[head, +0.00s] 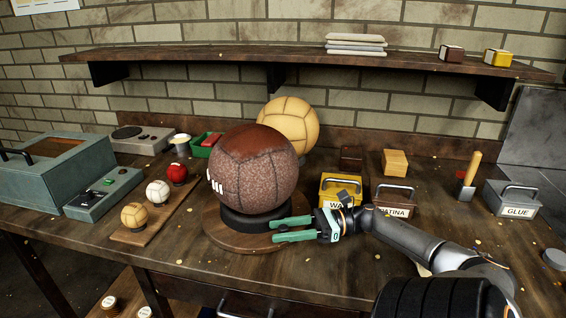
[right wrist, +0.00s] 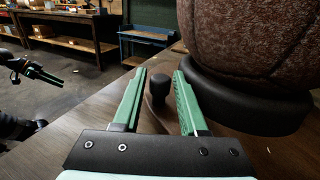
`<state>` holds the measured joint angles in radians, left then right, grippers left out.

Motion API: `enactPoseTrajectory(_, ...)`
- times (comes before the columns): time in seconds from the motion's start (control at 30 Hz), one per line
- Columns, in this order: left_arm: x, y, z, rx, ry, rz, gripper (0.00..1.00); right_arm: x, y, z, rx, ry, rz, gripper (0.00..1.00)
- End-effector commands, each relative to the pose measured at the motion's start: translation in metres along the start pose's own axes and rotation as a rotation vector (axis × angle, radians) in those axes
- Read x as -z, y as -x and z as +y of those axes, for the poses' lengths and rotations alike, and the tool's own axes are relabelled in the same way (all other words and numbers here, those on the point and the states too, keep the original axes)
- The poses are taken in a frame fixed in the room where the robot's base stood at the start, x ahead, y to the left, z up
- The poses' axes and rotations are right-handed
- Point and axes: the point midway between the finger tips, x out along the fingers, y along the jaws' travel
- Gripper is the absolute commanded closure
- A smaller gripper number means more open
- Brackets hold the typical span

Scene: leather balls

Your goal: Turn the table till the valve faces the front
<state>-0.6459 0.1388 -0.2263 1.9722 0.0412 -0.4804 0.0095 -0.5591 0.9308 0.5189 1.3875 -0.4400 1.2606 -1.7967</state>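A big brown leather ball (head: 255,165) sits in a black ring (head: 240,218) on a round wooden turntable (head: 218,235). White lacing shows on the ball's left side; I cannot make out a valve. My right gripper (head: 275,230) is at the turntable's front right edge, below the ball. In the right wrist view its two green fingers (right wrist: 160,95) are apart. A dark upright knob (right wrist: 158,84) stands between them, with gaps at its sides. The ball (right wrist: 245,45) and black ring (right wrist: 240,100) are to the right there. My left gripper (right wrist: 42,74) shows small at the left; its opening is unclear.
A board with three small balls (head: 158,193) lies left of the turntable. A tan ball (head: 290,125) stands behind. A yellow box (head: 341,188) and a patina box (head: 394,198) stand close behind my right gripper. The front right tabletop is mostly clear.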

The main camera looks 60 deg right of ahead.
Motion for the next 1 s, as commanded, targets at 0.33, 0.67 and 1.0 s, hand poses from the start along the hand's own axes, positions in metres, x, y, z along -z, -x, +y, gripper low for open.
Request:
enactPoseTrajectory(0.33,0.003,0.003,0.001,-0.001,0.000,0.001,0.50,-0.015,0.000,0.000,-0.001,0.001,0.000,0.58)
enactPoseTrajectory(0.67,0.006,0.015,-0.006,0.018,0.003,0.000,0.50,-0.068,-0.003,0.031,-0.001,0.000,-0.001,0.58)
enactPoseTrajectory(1.0,0.002,0.022,-0.011,0.033,0.010,-0.006,0.50,-0.105,-0.010,0.083,0.001,-0.001,-0.002,0.58)
